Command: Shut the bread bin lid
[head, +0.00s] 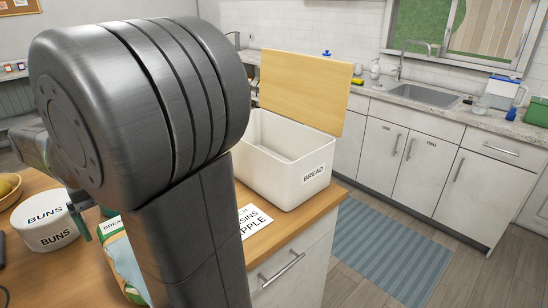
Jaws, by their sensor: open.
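The white bread bin (300,180), labelled BREAD, stands on the wooden counter right of the centre. Its wooden lid (305,88) stands up at the back edge, so the bin is open. The part of the inside that I see is empty. My arm covers the bin's left end. My gripper (88,226) shows only in part at the lower left, behind my arm, near a white BUNS tin and well to the left of the bin. It is open, and I see nothing held in it.
The white BUNS tin (47,222), a bread bag (122,265) and a printed paper (251,221) are on the wooden counter (315,213). A fruit bowl (8,190) is at the left edge. A sink counter (430,105) runs behind; a blue striped rug (385,250) lies on the floor.

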